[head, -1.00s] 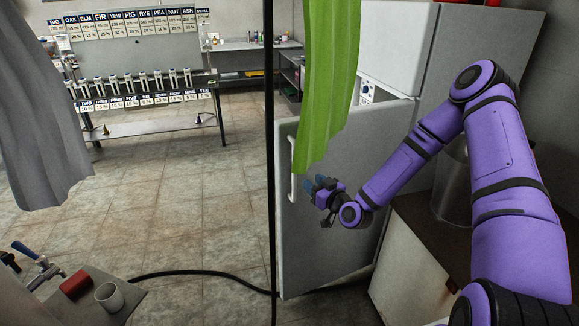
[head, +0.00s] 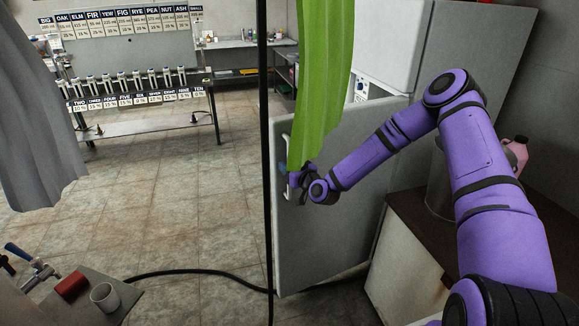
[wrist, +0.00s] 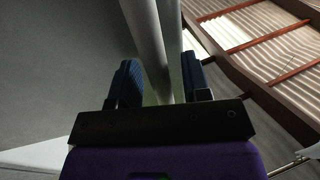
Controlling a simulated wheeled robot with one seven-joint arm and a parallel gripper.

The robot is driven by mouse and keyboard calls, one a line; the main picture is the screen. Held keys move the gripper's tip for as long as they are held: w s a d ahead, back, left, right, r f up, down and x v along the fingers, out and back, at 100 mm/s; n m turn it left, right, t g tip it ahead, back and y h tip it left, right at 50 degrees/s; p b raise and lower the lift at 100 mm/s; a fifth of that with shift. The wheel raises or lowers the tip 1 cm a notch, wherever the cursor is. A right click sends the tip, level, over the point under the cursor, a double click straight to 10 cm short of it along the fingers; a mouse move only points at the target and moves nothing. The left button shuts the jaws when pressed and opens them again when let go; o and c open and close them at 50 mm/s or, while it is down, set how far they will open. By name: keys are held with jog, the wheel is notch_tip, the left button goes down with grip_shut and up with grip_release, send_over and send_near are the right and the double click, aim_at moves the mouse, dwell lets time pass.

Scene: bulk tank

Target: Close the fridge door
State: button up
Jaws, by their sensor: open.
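The fridge (head: 372,45) stands at the back right, white, with its lower door (head: 335,235) swung open toward me. The door's pale vertical handle (head: 285,150) is on its left edge, partly behind a green curtain. My gripper (head: 292,180) is at the handle's lower part, partly hidden by the curtain. In the wrist view my gripper (wrist: 160,85) is open, with one blue finger pad on each side of the white handle bar (wrist: 150,40). I cannot tell whether either pad touches the bar.
The green curtain (head: 322,80) hangs in front of the door's upper left. A black pole (head: 265,150) stands just left of the door. A counter with a metal pot (head: 437,190) is right of the door. Open tiled floor (head: 180,220) lies to the left.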

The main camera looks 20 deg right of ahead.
aim_at(280, 155)
grip_shut()
jog(key=w, duration=0.2)
jog(key=w+a+m+h, duration=0.1)
jog(key=w, duration=0.2)
jog(key=w+h, duration=0.1)
jog(key=w, duration=0.1)
jog(key=shift+w+a+m+t, duration=0.15)
jog(key=shift+w+m+t, duration=0.1)
jog(key=shift+m+t, duration=0.05)
grip_release()
jog(key=v, duration=1)
jog(key=shift+s, duration=0.45)
